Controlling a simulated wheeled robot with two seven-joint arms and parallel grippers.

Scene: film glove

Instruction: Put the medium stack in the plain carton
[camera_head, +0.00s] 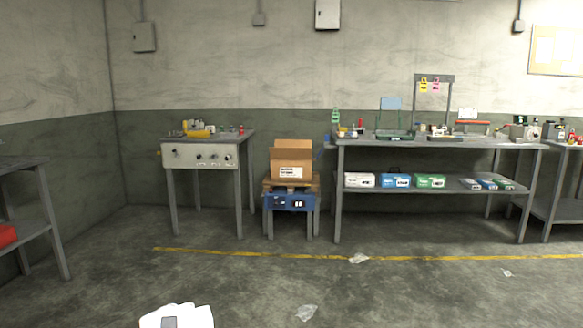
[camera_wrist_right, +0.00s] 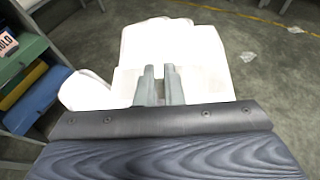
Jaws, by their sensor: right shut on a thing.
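A white glove-shaped stack (camera_wrist_right: 195,50) is in my right gripper (camera_wrist_right: 161,72), whose two grey fingers are closed on it in the right wrist view. The stack's edge also shows at the bottom of the head view (camera_head: 190,314). Its size mark, if any, cannot be read. An open brown carton (camera_head: 292,158) with a white label stands on a small wooden pallet in the head view, well ahead of and apart from the stack. Its inside is hidden, and I cannot tell whether it is the plain one. My left gripper is not in view.
Scraps of clear film (camera_head: 307,312) lie on the open floor. Coloured bins (camera_wrist_right: 28,85) are near my right wrist.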

